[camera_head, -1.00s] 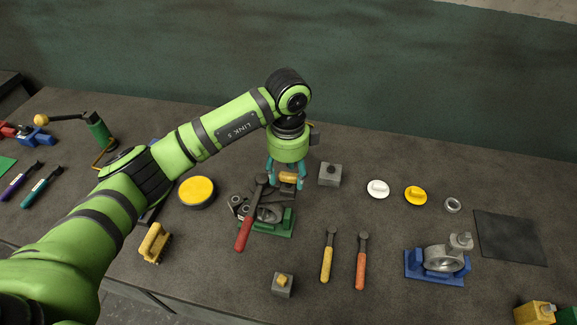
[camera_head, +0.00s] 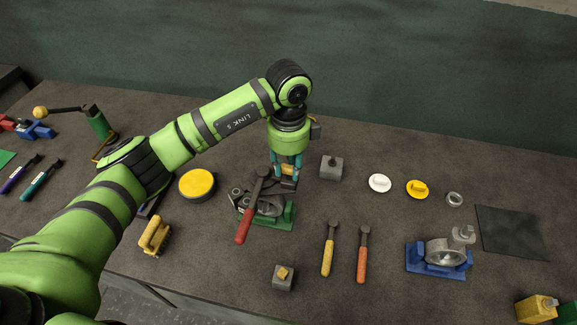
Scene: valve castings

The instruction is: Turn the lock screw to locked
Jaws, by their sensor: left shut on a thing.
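My left gripper (camera_head: 286,177) points down at the back of a green fixture (camera_head: 285,218). It is shut on a small yellow-orange piece, which appears to be the lock screw (camera_head: 288,169) and is partly hidden by the fingers. I cannot read whether it stands at locked. A dark grey valve casting (camera_head: 268,208) sits in the fixture. A red-handled tool (camera_head: 244,227) lies across or in front of it, its dark head near the gripper. My right gripper is not in view.
A grey block (camera_head: 331,168) stands just right of the gripper. A yellow-topped round tin (camera_head: 197,184) is to the left. Yellow (camera_head: 327,258) and orange (camera_head: 362,264) handled tools lie in front. A blue fixture (camera_head: 423,266) with a casting stands at right. The bench between is largely clear.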

